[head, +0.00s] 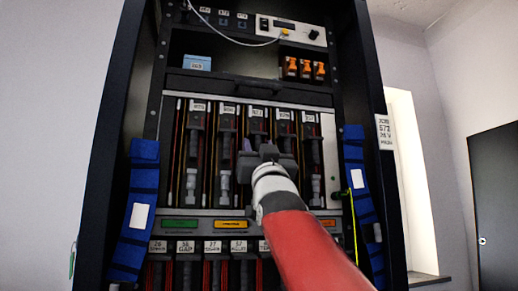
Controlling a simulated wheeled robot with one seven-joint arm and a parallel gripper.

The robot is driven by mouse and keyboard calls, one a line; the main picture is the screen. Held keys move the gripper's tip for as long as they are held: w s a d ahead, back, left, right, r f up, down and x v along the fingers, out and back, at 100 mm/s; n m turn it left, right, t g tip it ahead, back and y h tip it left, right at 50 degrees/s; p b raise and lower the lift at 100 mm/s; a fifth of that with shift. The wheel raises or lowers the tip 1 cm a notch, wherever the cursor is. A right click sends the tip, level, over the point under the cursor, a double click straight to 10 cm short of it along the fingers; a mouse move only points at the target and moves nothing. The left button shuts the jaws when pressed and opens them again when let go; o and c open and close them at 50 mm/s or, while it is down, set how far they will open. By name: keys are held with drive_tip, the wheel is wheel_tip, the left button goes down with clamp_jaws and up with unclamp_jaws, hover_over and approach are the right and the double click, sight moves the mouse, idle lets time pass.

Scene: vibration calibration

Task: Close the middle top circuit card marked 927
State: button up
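A row of several dark vertical circuit cards with small white labels stands in the upper bay of the rack. The middle card (257,125) is partly hidden behind my gripper; its label is too small to read for certain. My gripper (264,152) is in front of the lower middle of this card, reaching up from the lower right on the red and white arm. Its fingers point at the rack, and I cannot tell whether they are open or touch the card.
A lower row of labelled cards (186,246) sits beneath a strip with green, orange and yellow tags. Blue padded straps (133,215) hang on both sides of the rack. A shelf above holds a blue box (197,63) and orange clips (305,68).

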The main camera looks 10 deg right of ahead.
drive_tip(key=b+v, duration=0.4)
drive_tip(key=v, duration=0.3)
drive_tip(key=shift+s+f, duration=0.3)
drive_tip(key=shift+f, duration=0.05)
